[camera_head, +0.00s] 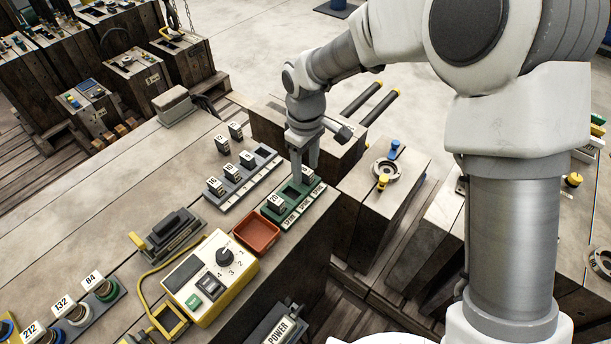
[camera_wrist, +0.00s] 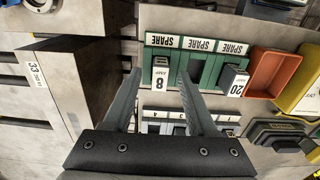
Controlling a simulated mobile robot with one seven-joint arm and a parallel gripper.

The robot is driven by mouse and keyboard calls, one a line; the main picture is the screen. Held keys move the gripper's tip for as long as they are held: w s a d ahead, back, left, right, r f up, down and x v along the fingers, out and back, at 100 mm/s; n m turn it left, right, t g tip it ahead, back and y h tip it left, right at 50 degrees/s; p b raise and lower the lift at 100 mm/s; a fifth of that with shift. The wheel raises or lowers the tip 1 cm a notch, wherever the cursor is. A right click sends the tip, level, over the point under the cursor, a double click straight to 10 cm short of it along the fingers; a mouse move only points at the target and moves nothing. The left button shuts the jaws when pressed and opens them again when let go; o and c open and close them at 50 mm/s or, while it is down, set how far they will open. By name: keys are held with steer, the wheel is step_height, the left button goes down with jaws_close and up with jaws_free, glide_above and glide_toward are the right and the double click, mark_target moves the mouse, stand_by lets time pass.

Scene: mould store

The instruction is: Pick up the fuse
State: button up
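A green holder (camera_head: 297,209) marked SPARE stands on the bench, and it also shows in the wrist view (camera_wrist: 192,42). A dark fuse (camera_wrist: 160,72) marked 8 sits in one end slot. A fuse marked 20 (camera_head: 275,203) is at the other end, also in the wrist view (camera_wrist: 234,80). The slot between them looks empty. My gripper (camera_head: 304,172) points down over the holder's far end. In the wrist view my gripper (camera_wrist: 160,78) is open, with the 8 fuse showing between its fingers. I cannot tell whether they touch it. In the head view the fingers mostly hide that fuse.
A grey holder (camera_head: 232,195) with several numbered fuses stands left of the green one. Two fuses (camera_head: 235,130) stand behind it. An orange-red tray (camera_head: 257,235) and a yellow-edged control box (camera_head: 213,275) are close in front. A wooden block (camera_head: 265,125) lies beyond.

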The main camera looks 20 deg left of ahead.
mark_target(305, 169)
jaws_close()
steer(key=shift+r, duration=0.1)
steer(key=shift+r+p, duration=0.3)
steer(key=shift+r, duration=0.35)
step_height(305, 169, up, 3)
steer(key=shift+f+p, duration=0.1)
steer(key=shift+p, duration=0.4)
steer(key=s+d+r+p, duration=0.2)
steer(key=d+r, duration=0.4)
steer(key=d, duration=0.5)
steer(key=shift+d+r, duration=0.2)
steer(key=shift+r, duration=0.15)
steer(key=shift+s, duration=0.1)
